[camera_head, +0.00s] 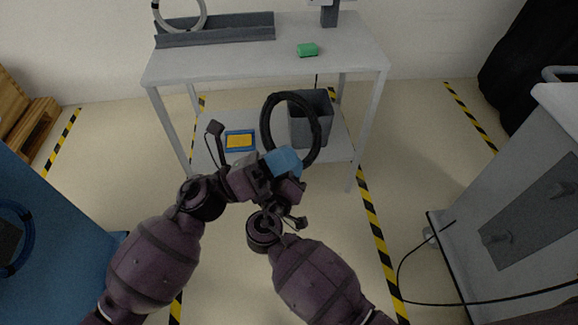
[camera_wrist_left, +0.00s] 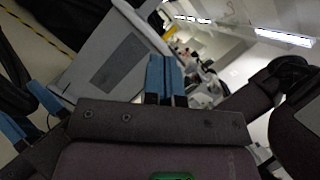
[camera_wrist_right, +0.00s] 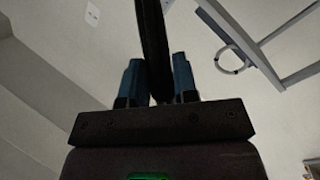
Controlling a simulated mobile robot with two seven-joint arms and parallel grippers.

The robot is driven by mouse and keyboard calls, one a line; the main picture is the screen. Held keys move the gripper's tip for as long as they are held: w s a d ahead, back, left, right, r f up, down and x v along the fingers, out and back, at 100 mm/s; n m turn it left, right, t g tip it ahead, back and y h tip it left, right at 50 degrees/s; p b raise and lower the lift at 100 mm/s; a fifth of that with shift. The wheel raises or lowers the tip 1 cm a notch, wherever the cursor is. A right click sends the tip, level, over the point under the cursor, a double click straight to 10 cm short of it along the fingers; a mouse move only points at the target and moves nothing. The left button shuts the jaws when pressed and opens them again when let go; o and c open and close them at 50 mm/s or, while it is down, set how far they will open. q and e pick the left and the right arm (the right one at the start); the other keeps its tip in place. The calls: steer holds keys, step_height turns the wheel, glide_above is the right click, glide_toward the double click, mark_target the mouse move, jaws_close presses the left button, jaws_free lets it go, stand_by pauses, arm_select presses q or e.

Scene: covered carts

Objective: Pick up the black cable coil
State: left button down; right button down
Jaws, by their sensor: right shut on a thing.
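The black cable coil (camera_head: 267,122) is an upright ring in the head view, held in the air in front of the grey cart. It also shows in the right wrist view (camera_wrist_right: 152,35), edge-on between the blue fingers. My right gripper (camera_wrist_right: 158,80) is shut on it. In the head view the right fingers are mostly hidden near the left gripper. My left gripper (camera_head: 283,160) is beside the coil's lower part. In the left wrist view its blue fingers (camera_wrist_left: 164,78) are together with nothing between them. Part of the coil (camera_wrist_left: 10,85) and the right fingers show at that view's left edge.
The grey cart (camera_head: 225,66) bears a white cable ring (camera_head: 157,12) in a grey tray and a green cylinder (camera_head: 307,50). On its lower shelf are a grey bin (camera_head: 309,128) and a blue-and-yellow box (camera_head: 240,141). A blue surface (camera_head: 60,260) is at left, a grey cabinet (camera_head: 500,180) at right.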

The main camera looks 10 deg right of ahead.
arm_select(q)
steer(key=a+f+n+t+y, duration=0.55)
steer(key=a+n+y, duration=0.2)
steer(key=n, duration=0.55)
steer(key=a+f+n+t+y, duration=0.6)
steer(key=a+n, duration=0.3)
steer(key=n, duration=0.5)
steer(key=s+a+f+n+g+y, duration=0.5)
steer(key=s+a+f+n+y, duration=0.2)
steer(key=s+a+f+n, duration=0.6)
steer(key=s+n, duration=0.2)
steer(key=s, duration=0.1)
steer(key=shift+s+a+f+g+y, duration=0.15)
steer(key=shift+a+g+y, duration=0.15)
steer(key=shift+g+y, duration=0.05)
steer(key=shift+s+a, duration=0.1)
